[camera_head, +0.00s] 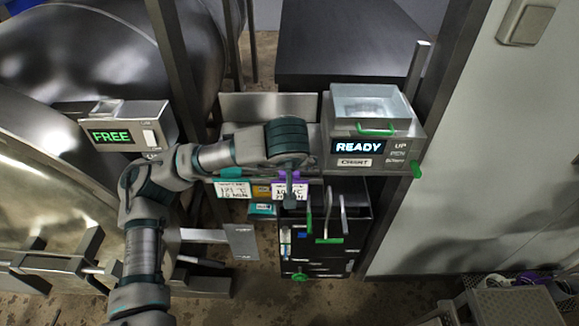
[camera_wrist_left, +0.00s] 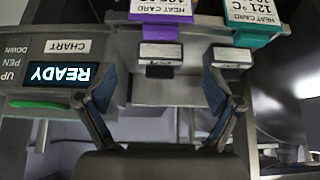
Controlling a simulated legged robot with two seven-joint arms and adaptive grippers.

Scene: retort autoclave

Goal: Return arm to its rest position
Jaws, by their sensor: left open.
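In the head view the purple card (camera_head: 279,176) is partly hidden behind my gripper. My right gripper is not in view.
A FREE display box (camera_head: 125,127) stands at the left by the steel vessel (camera_head: 85,55). A dark rack with green handles (camera_head: 325,240) stands below. A grey crate (camera_head: 515,305) is at lower right.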

